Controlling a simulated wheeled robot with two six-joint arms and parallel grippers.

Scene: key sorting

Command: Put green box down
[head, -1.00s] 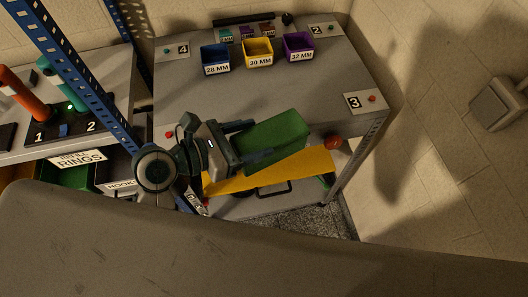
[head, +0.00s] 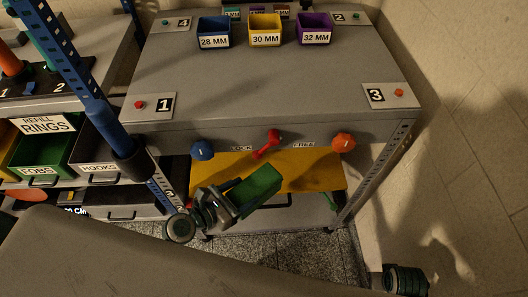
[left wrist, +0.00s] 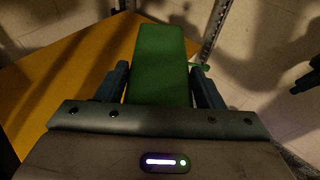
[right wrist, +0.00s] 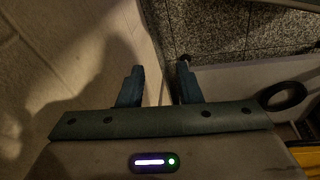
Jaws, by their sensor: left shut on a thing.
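The green box (head: 258,187) is held in my left gripper (head: 232,200), below the front edge of the grey table and in front of a yellow shelf (head: 318,165). In the left wrist view the green box (left wrist: 160,60) lies between the two fingers, sticking out ahead of them over the yellow surface. Whether it touches the shelf cannot be told. My right gripper (right wrist: 161,82) is open and empty in the right wrist view, pointing toward the floor. It shows at the lower right of the head view.
The grey table (head: 270,85) carries blue (head: 213,33), yellow (head: 265,30) and purple (head: 315,29) bins at the back. A red lever (head: 266,143) and knobs sit on its front. A blue post (head: 85,85) and labelled bins stand at left. Free floor lies at right.

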